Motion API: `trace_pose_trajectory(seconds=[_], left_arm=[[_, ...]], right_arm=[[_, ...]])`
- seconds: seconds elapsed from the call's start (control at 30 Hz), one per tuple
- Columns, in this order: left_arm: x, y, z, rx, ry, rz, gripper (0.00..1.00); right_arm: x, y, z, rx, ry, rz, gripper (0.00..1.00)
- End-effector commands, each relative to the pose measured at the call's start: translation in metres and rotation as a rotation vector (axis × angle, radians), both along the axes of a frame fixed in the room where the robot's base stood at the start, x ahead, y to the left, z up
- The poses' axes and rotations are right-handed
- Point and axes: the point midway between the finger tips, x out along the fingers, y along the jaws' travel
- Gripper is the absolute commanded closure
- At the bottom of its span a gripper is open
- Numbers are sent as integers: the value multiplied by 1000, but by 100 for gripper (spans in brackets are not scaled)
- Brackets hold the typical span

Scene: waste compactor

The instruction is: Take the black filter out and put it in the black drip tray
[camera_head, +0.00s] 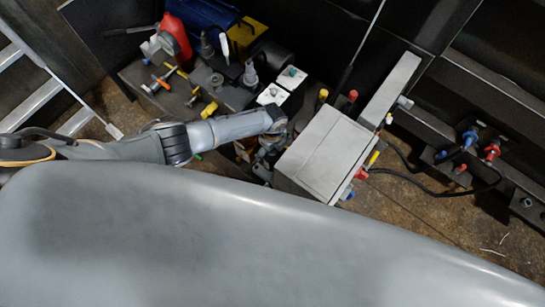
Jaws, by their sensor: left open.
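My left arm comes in from the left, and its gripper (264,154) is at the left side of a grey box (322,150). The gripper is open; its fingers are small and dark, partly hidden by the wrist and hard to separate from the dark parts around them. I cannot make out the black filter; it may be hidden by the wrist or lost among dark parts. I cannot pick out the black drip tray either. My right gripper is not in view.
Behind the gripper stand a blue motor (205,14), a red part (175,38), small valves and white blocks. A grey upright panel (390,90) adjoins the grey box. Black cables (440,192) and blue and red fittings lie at right. Brown floor (415,220) shows below.

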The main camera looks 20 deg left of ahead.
Motion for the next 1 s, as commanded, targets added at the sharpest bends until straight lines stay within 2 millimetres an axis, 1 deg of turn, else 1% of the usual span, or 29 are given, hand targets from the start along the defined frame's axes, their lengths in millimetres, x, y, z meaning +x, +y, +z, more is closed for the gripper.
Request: trace_pose_trajectory(seconds=[0.03,0.17,0.27,0.4,0.63,0.83,0.9,1.0], left_arm=[[1,0,-1,0,-1,-42,8],[0,0,-1,0,0,-114,8],[0,0,-1,0,-1,-235,8],[0,0,-1,0,-1,-438,8],[0,0,-1,1,-1,-601,8],[0,1,-2,1,0,-888,8],[0,0,-1,1,-1,-952,8],[0,0,-1,0,0,-1001,8]], right_arm=[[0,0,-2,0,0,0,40],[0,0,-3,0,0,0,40],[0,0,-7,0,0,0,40],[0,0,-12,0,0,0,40],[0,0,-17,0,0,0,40],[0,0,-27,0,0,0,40],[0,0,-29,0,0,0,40],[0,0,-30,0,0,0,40]])
